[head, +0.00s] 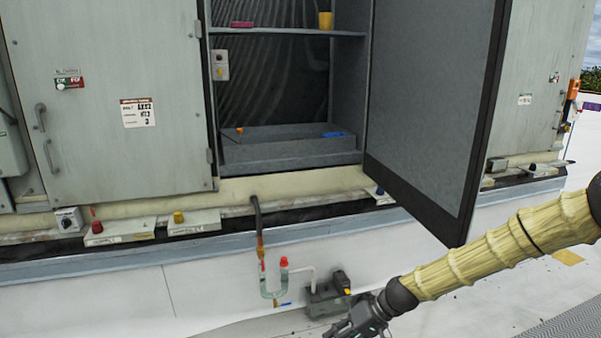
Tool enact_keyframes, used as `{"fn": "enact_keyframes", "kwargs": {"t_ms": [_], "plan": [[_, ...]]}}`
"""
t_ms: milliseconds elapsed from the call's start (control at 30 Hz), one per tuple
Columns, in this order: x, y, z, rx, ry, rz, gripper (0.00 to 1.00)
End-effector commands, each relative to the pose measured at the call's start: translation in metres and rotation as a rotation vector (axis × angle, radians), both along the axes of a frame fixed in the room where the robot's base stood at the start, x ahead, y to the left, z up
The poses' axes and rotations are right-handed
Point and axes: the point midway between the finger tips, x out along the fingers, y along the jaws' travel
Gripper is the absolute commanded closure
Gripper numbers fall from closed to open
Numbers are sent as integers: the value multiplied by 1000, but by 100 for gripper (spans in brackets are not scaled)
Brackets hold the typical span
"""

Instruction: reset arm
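My arm comes in from the right edge in the head view, in a ribbed tan sleeve. My gripper (358,322) is at the bottom edge, partly cut off by the frame. It is in front of the cooler, low and right of the drain pipe. Its fingers are dark and I cannot tell whether they are open or shut. No held thing shows in the visible part.
The cooler's right door (440,110) stands open, its lower corner reaching out above my arm. Inside are a shelf (285,32) with a yellow cup (325,20) and a pink block (241,24). A drain trap (272,280) and a dark pump box (328,294) stand near my gripper.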

Motion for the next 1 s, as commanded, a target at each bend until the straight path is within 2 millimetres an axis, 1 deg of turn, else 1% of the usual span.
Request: {"fn": "enact_keyframes", "kwargs": {"t_ms": [33, 67, 100, 167, 200, 267, 300, 367, 400, 467, 500, 533, 600, 700, 800, 833, 900, 1000], "plan": [[-25, 4, -25, -48, 33, -10, 65], [-39, 5, -39, -77, 47, -21, 65], [-58, 5, -58, -116, 64, -34, 65], [-86, 3, -83, -174, 86, -55, 65], [-106, 1, -98, -212, 101, -68, 65], [-135, -5, -118, -269, 116, -88, 65], [-155, -10, -130, -306, 127, -99, 65], [-184, -18, -145, -362, 134, -116, 65], [-205, -25, -154, -397, 139, -125, 65], [-233, -36, -163, -450, 141, -139, 65], [-252, -44, -168, -484, 141, -147, 65], [-266, -51, -170, -508, 140, -154, 65], [-297, -66, -174, -565, 134, -167, 65], [-334, -87, -172, -634, 120, -184, 65], [-360, -105, -167, -684, 100, -196, 65], [-366, -109, -165, -696, 94, -198, 65], [-376, -116, -161, -716, 83, -205, 65], [-384, -125, -158, -732, 75, -208, 65]]}}
